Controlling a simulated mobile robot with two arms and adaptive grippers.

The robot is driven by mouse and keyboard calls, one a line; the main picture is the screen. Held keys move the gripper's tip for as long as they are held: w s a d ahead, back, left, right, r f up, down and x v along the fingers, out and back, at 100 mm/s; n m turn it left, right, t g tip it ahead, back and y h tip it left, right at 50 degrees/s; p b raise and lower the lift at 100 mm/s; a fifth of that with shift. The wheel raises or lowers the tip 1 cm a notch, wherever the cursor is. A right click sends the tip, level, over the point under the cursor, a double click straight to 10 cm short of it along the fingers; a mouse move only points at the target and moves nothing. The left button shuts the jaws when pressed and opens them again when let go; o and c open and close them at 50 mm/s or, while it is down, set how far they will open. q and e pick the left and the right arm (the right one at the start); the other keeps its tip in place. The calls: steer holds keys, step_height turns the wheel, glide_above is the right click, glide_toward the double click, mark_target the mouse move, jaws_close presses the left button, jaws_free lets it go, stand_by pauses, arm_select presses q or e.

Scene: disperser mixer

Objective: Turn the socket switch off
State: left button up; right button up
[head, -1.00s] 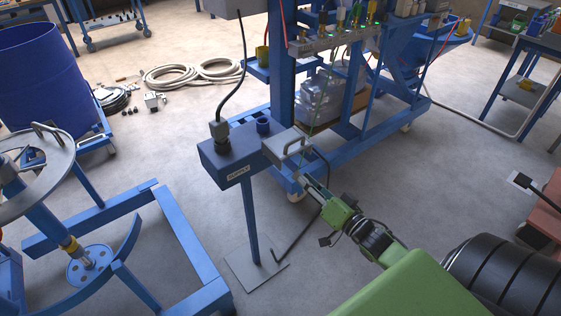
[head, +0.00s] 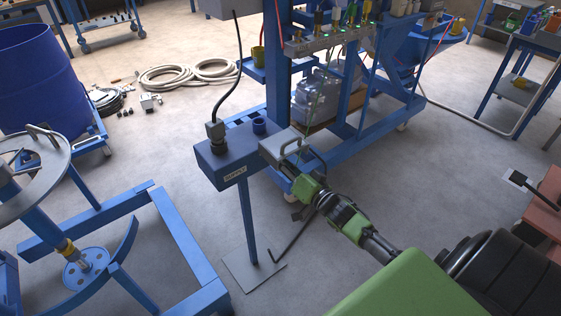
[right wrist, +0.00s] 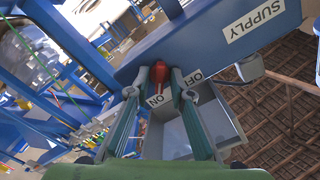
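The blue supply box (head: 225,158) stands on a post in the head view, with a grey switch housing (head: 277,148) on its right side. In the right wrist view the SUPPLY label (right wrist: 252,22) is at the upper right. A red switch knob (right wrist: 159,71) shows between the fingers of my right gripper (right wrist: 157,86), close to the ON label (right wrist: 157,100). The OFF label (right wrist: 194,77) is to its right. The right gripper is open, its fingers on either side of the knob; contact is unclear. In the head view the right gripper (head: 294,163) is at the housing. My left gripper is not in view.
A black cable (head: 229,85) rises from the top of the supply box. A blue wheeled frame (head: 365,135) stands close behind it. A blue mixer frame (head: 180,235) is at the lower left.

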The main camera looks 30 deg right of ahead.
jaws_close()
steer(key=shift+n+p, duration=0.9)
steer(key=shift+n, duration=7)
